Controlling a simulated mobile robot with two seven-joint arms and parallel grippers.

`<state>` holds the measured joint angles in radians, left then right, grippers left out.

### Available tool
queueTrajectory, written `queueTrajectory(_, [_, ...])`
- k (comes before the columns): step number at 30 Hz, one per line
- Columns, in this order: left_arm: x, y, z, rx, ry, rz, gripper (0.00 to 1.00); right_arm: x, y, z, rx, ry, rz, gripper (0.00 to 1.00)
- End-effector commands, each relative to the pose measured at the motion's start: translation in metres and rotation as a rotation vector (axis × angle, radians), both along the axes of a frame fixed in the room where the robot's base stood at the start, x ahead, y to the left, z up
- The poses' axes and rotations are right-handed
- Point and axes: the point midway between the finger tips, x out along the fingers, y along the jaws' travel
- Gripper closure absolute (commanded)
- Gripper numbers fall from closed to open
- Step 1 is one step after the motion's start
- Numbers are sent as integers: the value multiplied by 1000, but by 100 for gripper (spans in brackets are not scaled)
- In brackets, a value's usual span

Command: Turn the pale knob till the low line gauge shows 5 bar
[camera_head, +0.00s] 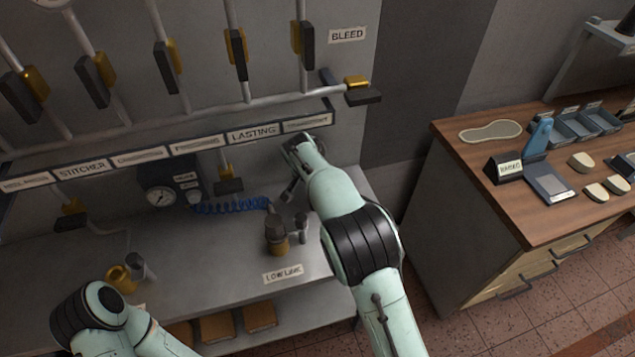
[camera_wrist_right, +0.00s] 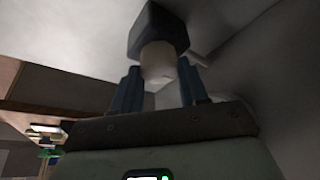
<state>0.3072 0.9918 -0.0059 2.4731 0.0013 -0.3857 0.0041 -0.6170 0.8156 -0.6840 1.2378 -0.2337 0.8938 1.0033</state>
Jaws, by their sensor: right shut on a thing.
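In the wrist view, my right gripper (camera_wrist_right: 160,82) has its two dark fingers on either side of a pale round knob (camera_wrist_right: 157,60). The knob sits against a dark block (camera_wrist_right: 157,30). In the head view, the dark end of my right arm (camera_head: 300,150) is at the back right of the grey bench, and the knob cannot be made out there. A round white-faced gauge (camera_head: 160,196) stands at the back of the bench; its reading is too small to tell. A LOW LINE label (camera_head: 283,274) lies at the bench front. My left gripper is out of view.
A blue coiled hose (camera_head: 230,205) runs right from the gauge box. Dark fittings with a brass base (camera_head: 278,245) stand near the label. Pipes with yellow-and-black valves (camera_head: 236,55) cover the wall. A wooden bench (camera_head: 470,150) with trays stands right, across a gap.

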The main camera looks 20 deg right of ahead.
Motion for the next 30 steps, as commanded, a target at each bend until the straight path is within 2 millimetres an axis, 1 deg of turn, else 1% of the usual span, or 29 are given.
queueTrajectory(4, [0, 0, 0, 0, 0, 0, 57, -1, 1, -2, 1, 3, 1, 87])
queueTrajectory(5, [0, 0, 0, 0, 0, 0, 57, -1, 1, -2, 1, 3, 1, 50])
queueTrajectory(6, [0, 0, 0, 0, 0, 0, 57, -1, 1, -2, 1, 3, 1, 37])
queueTrajectory(7, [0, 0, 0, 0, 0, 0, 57, -1, 1, -1, 1, 3, 1, 32])
queueTrajectory(15, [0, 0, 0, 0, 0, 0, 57, 0, 0, 0, 0, 1, 2, 32])
queueTrajectory(19, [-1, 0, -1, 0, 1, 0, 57, -2, 3, 7, 2, -2, 2, 32])
queueTrajectory(23, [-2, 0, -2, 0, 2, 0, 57, -8, 9, 27, 2, -3, 4, 32])
queueTrajectory(30, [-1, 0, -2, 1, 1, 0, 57, -23, 23, 78, 3, -3, 4, 32])
